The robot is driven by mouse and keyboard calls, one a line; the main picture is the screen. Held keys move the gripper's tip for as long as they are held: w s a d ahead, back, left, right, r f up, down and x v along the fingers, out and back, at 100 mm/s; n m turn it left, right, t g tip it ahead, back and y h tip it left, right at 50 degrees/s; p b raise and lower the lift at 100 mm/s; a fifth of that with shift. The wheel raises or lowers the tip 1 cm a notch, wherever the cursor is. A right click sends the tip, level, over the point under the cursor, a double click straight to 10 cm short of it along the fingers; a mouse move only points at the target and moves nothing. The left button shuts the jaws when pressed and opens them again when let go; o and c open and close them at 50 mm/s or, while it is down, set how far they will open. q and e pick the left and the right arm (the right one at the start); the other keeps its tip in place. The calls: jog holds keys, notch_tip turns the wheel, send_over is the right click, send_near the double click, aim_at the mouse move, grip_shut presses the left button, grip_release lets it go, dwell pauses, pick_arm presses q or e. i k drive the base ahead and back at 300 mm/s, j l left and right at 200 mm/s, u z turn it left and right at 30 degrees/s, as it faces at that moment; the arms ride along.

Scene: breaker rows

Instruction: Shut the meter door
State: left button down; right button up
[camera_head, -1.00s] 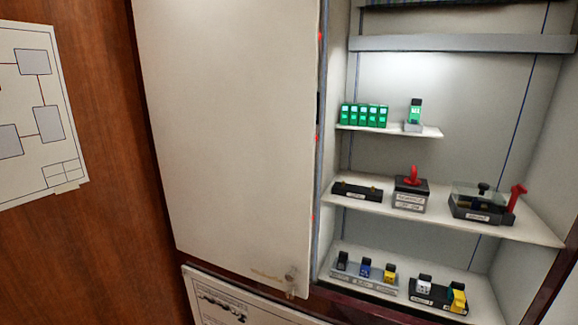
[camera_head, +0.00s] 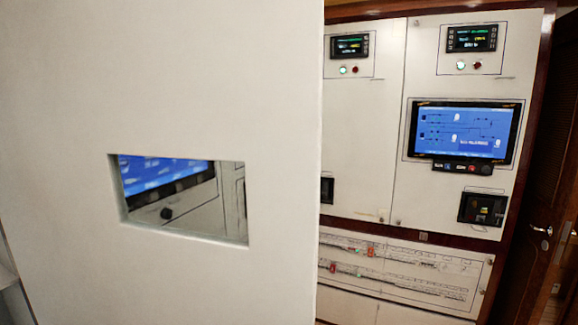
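A large white door panel (camera_head: 180,80) fills the left half of the head view, close to me. It stands swung out, hiding part of the panel wall behind it. It has a rectangular window opening (camera_head: 183,239) in its middle, through which part of a blue screen and a dark knob show. It looks like the meter door, but no label on it can be read. Its handle is not visible. Neither of my grippers is in view.
Behind the door is a white panel wall (camera_head: 365,120) with small dark meters (camera_head: 349,47), (camera_head: 472,38) and a large blue screen (camera_head: 462,131). A low panel with breaker rows (camera_head: 400,275) runs below. A wooden door with a handle (camera_head: 541,231) is at far right.

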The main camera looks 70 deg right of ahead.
aim_at(84, 84)
jog(key=l+z, duration=0.2)
jog(key=z, duration=0.25)
jog(key=l+z, duration=0.2)
jog(key=z, duration=0.2)
jog(key=l+z, duration=0.2)
jog(key=z, duration=0.25)
jog(key=i+l+u, duration=0.1)
jog(key=l+u, duration=0.2)
jog(key=u, duration=0.15)
jog(key=l+u, duration=0.75)
jog(key=u, duration=0.15)
jog(key=l+u, duration=0.35)
jog(key=u, duration=0.15)
